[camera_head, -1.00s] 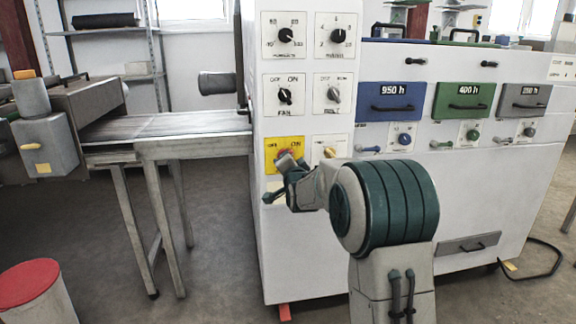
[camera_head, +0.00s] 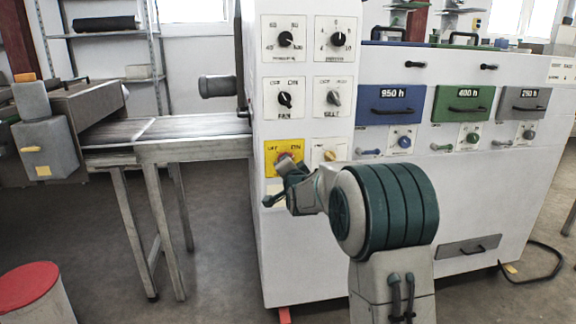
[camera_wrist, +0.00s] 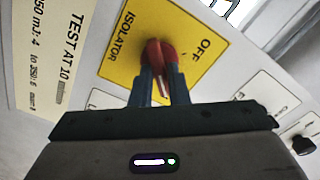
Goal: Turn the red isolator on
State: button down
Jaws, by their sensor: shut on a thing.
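The red isolator (camera_wrist: 155,52) is a red knob on a yellow plate (camera_wrist: 188,30) marked ISOLATOR and OFF in the wrist view. In the head view the yellow plate (camera_head: 270,158) is at the lower left of the white machine's panel, with the red knob (camera_head: 284,156) partly behind my gripper (camera_head: 288,165). In the wrist view my gripper (camera_wrist: 160,80) has its two blue-grey fingers on either side of the knob, shut on it. The knob's far side and its exact pointing direction are hard to make out.
Above the isolator are a FAN knob (camera_head: 285,99), a BELT knob (camera_head: 333,98) and two dials. A conveyor table (camera_head: 190,150) stands left, and a red-topped bin (camera_head: 30,285) stands on the floor.

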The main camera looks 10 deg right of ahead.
jog(key=c, duration=1.5)
grip_release()
jog(key=shift+o, duration=0.2)
jog(key=shift+s, duration=0.1)
jog(key=s, duration=1.3)
jog(key=shift+s, duration=0.3)
jog(key=s+r+n+g+p, duration=0.3)
jog(key=s+g+p, duration=0.2)
jog(key=s, duration=0.6)
jog(key=s+r+n+g+p, duration=0.3)
jog(key=s+n+g+p, duration=0.1)
jog(key=s+p, duration=0.5)
jog(key=s+r+n+g+p, duration=0.3)
jog(key=s+g+p, duration=0.3)
jog(key=s, duration=0.7)
jog(key=shift+a+n+p, duration=0.15)
jog(key=shift+n+p, duration=0.15)
jog(key=shift+p, duration=0.35)
